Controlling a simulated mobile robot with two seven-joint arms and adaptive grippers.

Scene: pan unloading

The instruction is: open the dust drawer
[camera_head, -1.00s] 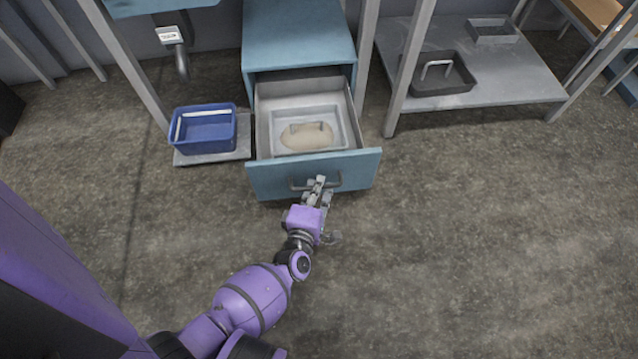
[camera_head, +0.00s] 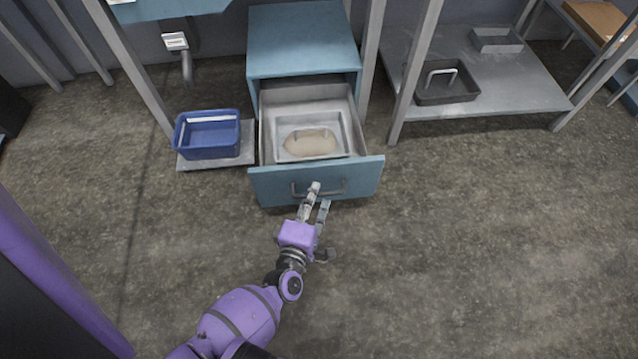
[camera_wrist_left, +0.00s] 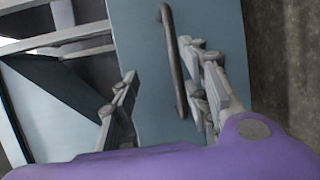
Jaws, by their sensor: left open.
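The dust drawer (camera_head: 270,187) is a teal-fronted drawer pulled out of a teal cabinet (camera_head: 302,45). Inside it sits a light metal pan (camera_head: 284,149) with a beige heap (camera_head: 312,142) and a handle. The drawer's grey bar handle (camera_head: 332,190) runs across its front; it also shows in the left wrist view (camera_wrist_left: 172,50). My left gripper (camera_head: 319,193) is open at the drawer front, its fingertips close to the handle. In the left wrist view the fingers (camera_wrist_left: 165,95) are spread apart with the handle's end between them; I cannot tell whether one touches it. My right gripper is not in view.
A blue bin (camera_head: 208,153) stands on a low grey plate (camera_head: 217,162) left of the drawer. To the right, a grey shelf (camera_head: 500,85) with metal legs holds a dark pan (camera_head: 447,97) and a smaller tray (camera_head: 496,45). The floor in front and right is clear.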

